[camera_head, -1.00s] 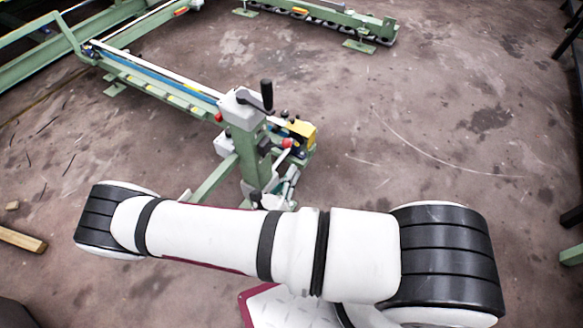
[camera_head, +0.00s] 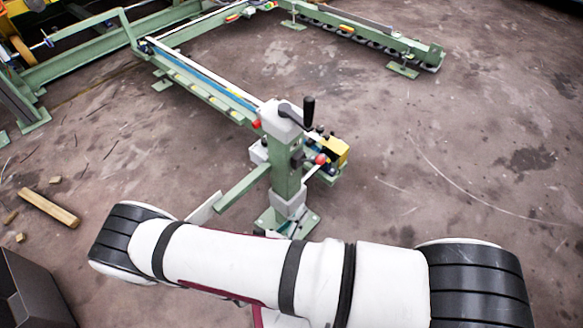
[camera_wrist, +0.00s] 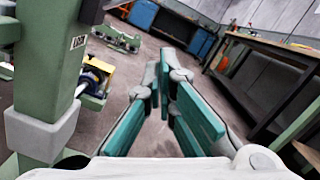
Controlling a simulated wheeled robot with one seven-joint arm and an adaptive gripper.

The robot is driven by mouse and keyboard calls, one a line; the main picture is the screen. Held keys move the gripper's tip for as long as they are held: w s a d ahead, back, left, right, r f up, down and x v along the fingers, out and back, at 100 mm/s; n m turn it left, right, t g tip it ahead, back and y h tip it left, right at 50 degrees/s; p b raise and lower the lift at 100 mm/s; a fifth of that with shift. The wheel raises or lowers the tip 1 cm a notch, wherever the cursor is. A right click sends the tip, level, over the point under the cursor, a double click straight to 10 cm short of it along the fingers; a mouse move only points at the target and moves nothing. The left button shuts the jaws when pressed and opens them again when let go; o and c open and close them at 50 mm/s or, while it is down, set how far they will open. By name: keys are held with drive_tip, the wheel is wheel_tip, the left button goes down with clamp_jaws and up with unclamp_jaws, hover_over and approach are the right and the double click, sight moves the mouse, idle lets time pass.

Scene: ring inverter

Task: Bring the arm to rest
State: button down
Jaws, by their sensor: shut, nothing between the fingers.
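My white arm with black bands (camera_head: 300,271) lies bent across the bottom of the head view. Its far end is out of that view. In the wrist view my gripper (camera_wrist: 163,80) shows its teal finger pads, shut with nothing between them. It points over open floor, apart from the green machine post (camera_wrist: 42,85) on the left.
A green machine post with a black crank handle (camera_head: 309,112) stands just beyond my arm, joined to a long green rail (camera_head: 205,85). A wood block (camera_head: 48,207) and a dark box (camera_head: 30,292) are at left. A workbench (camera_wrist: 275,85) stands at right. Floor at right is clear.

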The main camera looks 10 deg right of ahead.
drive_tip(key=s+d+r+m+g+y, duration=0.1)
drive_tip(key=d+r+m+g, duration=0.1)
drive_tip(key=r+m+g, duration=0.85)
drive_tip(key=d+r+m+g+y, duration=0.1)
drive_tip(key=d+r+m+g, duration=0.45)
drive_tip(key=r, duration=0.95)
drive_tip(key=s+d+r+m+y, duration=0.1)
drive_tip(key=s+r+m+y, duration=0.5)
drive_tip(key=s+r+m, duration=0.3)
drive_tip(key=s+a+r+m+t+y, duration=0.1)
drive_tip(key=s+r+m+t+y, duration=0.5)
drive_tip(key=s, duration=0.5)
wheel_tip(320, 180, up, 26)
drive_tip(key=t+y+p, duration=0.1)
drive_tip(key=t+p, duration=0.1)
drive_tip(key=p, duration=2.2)
drive_tip(key=shift+s+r, duration=0.15)
drive_tip(key=shift+r, duration=0.05)
